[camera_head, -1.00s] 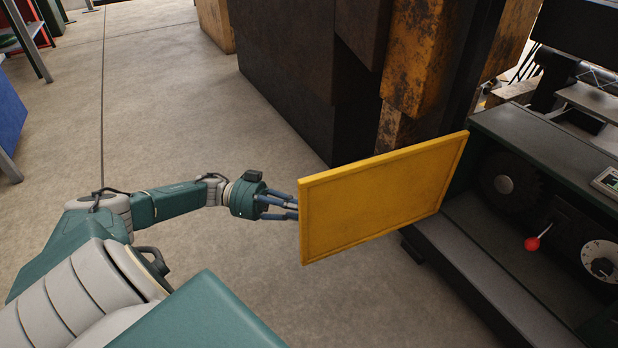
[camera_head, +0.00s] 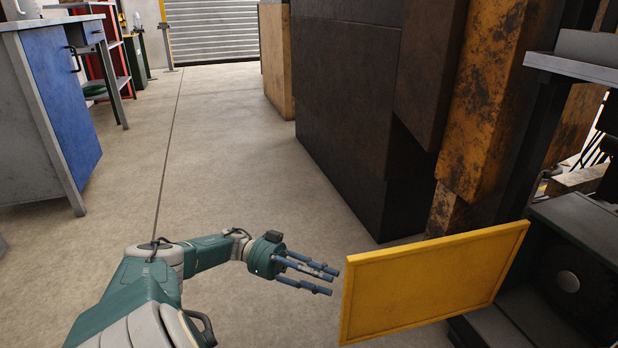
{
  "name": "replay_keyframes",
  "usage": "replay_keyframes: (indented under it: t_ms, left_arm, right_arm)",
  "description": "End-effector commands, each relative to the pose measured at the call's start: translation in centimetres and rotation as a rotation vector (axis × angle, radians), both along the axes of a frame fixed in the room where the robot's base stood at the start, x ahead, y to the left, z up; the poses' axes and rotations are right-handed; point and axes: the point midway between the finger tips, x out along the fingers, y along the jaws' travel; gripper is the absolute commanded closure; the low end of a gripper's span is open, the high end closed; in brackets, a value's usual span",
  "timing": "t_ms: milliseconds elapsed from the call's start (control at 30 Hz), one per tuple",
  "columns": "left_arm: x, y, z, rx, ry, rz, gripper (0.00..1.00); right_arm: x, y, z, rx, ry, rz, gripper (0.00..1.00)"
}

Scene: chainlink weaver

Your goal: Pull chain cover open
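The chain cover (camera_head: 430,285) is a flat yellow panel with a raised rim, at the lower right. It stands swung out from the dark machine (camera_head: 575,270), whose inside shows behind it with a dark round wheel (camera_head: 568,281). My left gripper (camera_head: 330,281) is just left of the cover's free edge, with its fingers spread apart and pointing at it. A small gap shows between the fingertips and the cover, and nothing is in the fingers. My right gripper is not in view.
Large dark and rusty yellow machine blocks (camera_head: 360,110) stand behind the cover. A blue-and-grey workbench (camera_head: 65,110) is at the left. The concrete floor (camera_head: 235,160) between them is clear back to a roller shutter (camera_head: 210,30).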

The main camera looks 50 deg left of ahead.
Motion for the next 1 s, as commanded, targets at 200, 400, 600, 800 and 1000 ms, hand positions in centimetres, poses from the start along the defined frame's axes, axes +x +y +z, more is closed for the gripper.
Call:
replay_keyframes:
  t_ms: [200, 400, 600, 800, 1000]
  left_arm:
    - [-1.2, 2.9, 0.0, 0.001, -0.002, 0.003, 0.7]
    - [-1.9, 4.0, -0.1, 0.0, 0.001, 0.0, 0.7]
    - [-2.1, 4.2, -0.1, 0.0, 0.002, -0.001, 0.7]
    - [-2.1, 4.2, -0.1, 0.0, 0.002, -0.001, 0.7]
    - [-2.1, 4.2, -0.1, 0.0, 0.002, -0.001, 0.7]
  right_arm:
    - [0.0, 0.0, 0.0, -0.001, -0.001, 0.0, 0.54]
    - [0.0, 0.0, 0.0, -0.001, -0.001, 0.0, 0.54]
    - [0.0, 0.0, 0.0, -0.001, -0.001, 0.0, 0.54]
    - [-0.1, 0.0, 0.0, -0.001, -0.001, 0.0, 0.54]
    - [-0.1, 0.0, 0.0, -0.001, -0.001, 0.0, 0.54]
